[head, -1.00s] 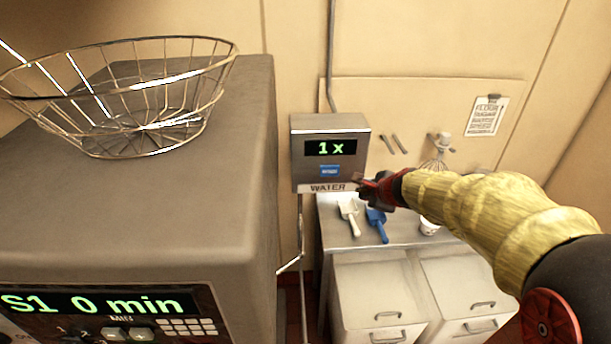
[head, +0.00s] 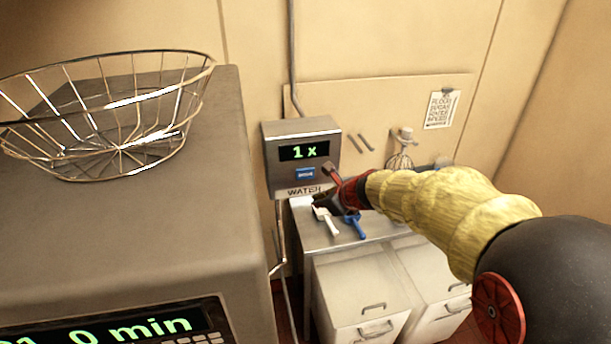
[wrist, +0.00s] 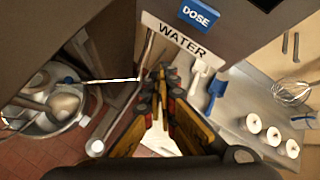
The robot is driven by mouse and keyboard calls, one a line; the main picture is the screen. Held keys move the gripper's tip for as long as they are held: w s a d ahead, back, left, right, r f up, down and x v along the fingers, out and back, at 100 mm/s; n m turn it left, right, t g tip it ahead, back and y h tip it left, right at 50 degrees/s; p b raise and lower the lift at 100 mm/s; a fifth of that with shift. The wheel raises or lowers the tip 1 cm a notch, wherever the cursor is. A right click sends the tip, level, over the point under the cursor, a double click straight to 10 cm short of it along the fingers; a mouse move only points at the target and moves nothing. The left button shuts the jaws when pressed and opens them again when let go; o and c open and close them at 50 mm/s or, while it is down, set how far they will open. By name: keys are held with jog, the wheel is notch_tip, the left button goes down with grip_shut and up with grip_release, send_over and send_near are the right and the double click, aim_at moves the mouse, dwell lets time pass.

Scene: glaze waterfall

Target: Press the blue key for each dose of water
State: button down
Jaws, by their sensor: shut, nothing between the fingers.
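The water dispenser (head: 303,158) is a grey metal box on the wall with a "WATER" label, and its display (head: 304,151) reads "1x". The blue key (head: 305,174) sits below the display; in the wrist view the blue key (wrist: 197,16) reads "DOSE". My gripper (head: 325,182) is in front of the lower right part of the box, just right of the key in the head view. In the wrist view my gripper (wrist: 164,75) is shut and empty, with its tips below the WATER label and apart from the key. Whether it touches the box is unclear.
A machine (head: 130,230) with a wire basket (head: 105,120) on top fills the left. Below the dispenser, a steel counter (head: 385,232) holds a white scoop (head: 325,222) and a blue scoop (head: 354,226). The wrist view shows several white cups (wrist: 273,136) and a metal bowl (wrist: 45,118).

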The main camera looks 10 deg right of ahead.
jog(key=shift+w+p, duration=1.15)
jog(key=shift+w, duration=3.2)
jog(key=shift+w, duration=0.1)
jog(key=shift+w, duration=0.35)
jog(key=shift+w+p, duration=0.4)
jog(key=shift+w, duration=0.1)
jog(key=shift+s, duration=0.2)
jog(key=shift+s+b, duration=0.3)
jog(key=shift+s, duration=0.5)
jog(key=shift+s+b, duration=0.7)
jog(key=shift+s, duration=1.8)
